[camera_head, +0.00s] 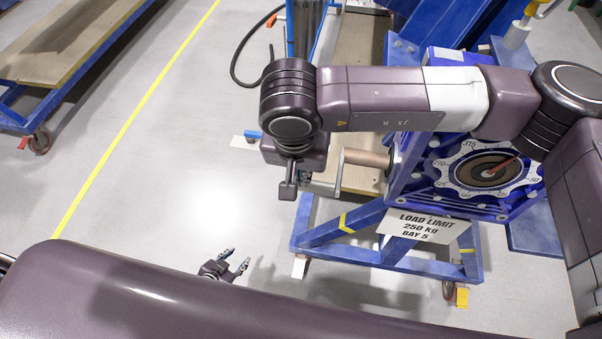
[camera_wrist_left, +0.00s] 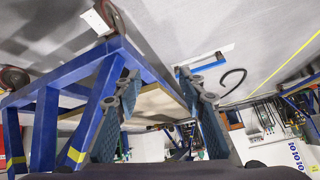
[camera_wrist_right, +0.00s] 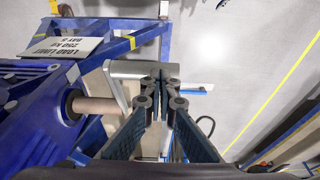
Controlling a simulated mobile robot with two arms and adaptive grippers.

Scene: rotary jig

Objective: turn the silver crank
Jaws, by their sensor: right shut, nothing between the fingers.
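The silver crank (camera_head: 338,172) stands out from the left side of the blue jig, on a copper-coloured shaft (camera_head: 365,158). Its arm hangs down from the shaft, and its handle points left. In the right wrist view the silver handle (camera_wrist_right: 132,69) reaches to the fingertips of my right gripper (camera_wrist_right: 161,76). That gripper is shut with nothing between its fingers, at the handle's free end; whether it touches cannot be told. In the head view my right arm partly hides it. My left gripper (camera_head: 236,266) is open and empty, low over the floor, away from the crank.
The blue jig frame (camera_head: 340,235) carries a numbered dial (camera_head: 486,172) and a load limit sign (camera_head: 418,226). A blue cart (camera_head: 50,60) stands at the upper left. A black hose (camera_head: 236,62) curves behind my right arm.

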